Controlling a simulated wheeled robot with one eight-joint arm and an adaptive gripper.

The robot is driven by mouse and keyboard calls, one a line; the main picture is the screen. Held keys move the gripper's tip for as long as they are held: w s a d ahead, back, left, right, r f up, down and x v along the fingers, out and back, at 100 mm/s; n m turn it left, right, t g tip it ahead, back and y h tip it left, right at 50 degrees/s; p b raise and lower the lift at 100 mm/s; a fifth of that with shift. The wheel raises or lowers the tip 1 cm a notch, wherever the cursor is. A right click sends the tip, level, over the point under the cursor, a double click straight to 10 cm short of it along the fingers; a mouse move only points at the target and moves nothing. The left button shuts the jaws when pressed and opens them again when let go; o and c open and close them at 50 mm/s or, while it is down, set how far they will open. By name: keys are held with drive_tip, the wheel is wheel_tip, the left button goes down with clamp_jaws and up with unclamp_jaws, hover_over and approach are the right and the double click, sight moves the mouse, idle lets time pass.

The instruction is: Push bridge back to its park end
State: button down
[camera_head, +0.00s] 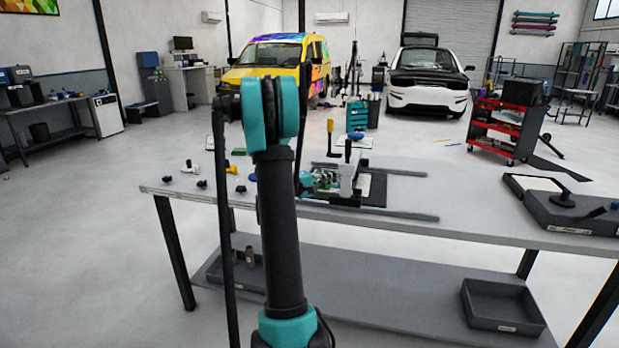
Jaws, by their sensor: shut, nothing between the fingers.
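The bridge (348,178) is a pale upright block with a black handle on top. It stands over a dark mat on the workbench, between a near rail (385,213) and a far rail (400,172).
The workbench (470,195) has several small dark knobs and yellow-handled tools at its left. An empty-looking bin (503,308) is on the lower shelf. The bench top right of the mat is mostly clear.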

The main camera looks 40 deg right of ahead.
drive_tip(key=s+d, duration=1.6)
drive_tip(key=s, duration=0.3)
drive_tip(key=shift+s+d, duration=0.35)
drive_tip(key=shift+d, duration=0.05)
drive_tip(key=w+a, duration=0.4)
drive_tip(key=a, duration=0.8)
drive_tip(key=shift+a, duration=0.4)
drive_tip(key=shift+w, duration=0.1)
